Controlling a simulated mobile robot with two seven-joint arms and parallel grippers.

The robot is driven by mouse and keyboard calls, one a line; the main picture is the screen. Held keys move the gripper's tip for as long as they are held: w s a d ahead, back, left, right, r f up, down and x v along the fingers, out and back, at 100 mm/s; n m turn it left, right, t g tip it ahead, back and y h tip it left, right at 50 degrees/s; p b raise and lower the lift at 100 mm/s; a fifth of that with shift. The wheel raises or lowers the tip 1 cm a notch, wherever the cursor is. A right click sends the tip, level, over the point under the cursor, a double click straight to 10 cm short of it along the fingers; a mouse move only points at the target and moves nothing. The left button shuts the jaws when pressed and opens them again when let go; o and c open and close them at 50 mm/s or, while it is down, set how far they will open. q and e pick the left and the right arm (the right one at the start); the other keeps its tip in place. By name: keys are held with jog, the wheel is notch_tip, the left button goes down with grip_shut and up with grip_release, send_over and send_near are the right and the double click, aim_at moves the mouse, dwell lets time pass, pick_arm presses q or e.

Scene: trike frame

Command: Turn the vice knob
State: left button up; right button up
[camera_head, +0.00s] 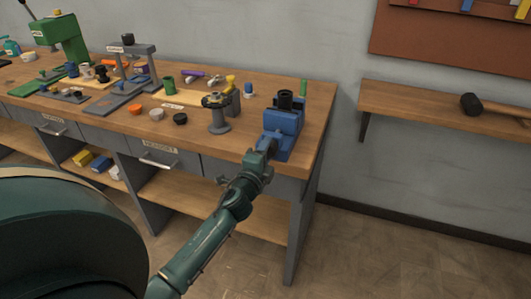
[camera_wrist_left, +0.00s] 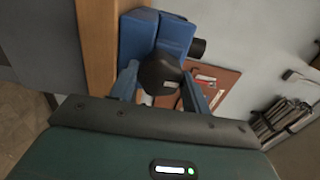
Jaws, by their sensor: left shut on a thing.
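The blue vice (camera_head: 283,121) stands at the right front corner of the workbench, with a black cylindrical part on its top. My left gripper (camera_head: 264,149) reaches the vice's front side from below. In the left wrist view the vice (camera_wrist_left: 156,32) is at the top, and the dark, rounded vice knob (camera_wrist_left: 160,74) sits between the two fingers of my left gripper (camera_wrist_left: 161,84). The fingers are shut on the knob, one on each side. In the head view the gripper hides the knob. My right gripper is not in view.
The wooden workbench (camera_head: 290,95) holds a grey stand (camera_head: 218,118) left of the vice, a green press (camera_head: 66,38) and several small parts. A wall shelf (camera_head: 420,110) with a black mallet (camera_head: 470,103) is at right. The floor in front is clear.

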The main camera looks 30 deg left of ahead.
pick_arm(q)
jog(key=o, duration=1)
jog(key=b+v, duration=0.1)
jog(key=v, duration=1.2)
jog(key=shift+b, duration=0.3)
jog(key=shift+d, duration=0.1)
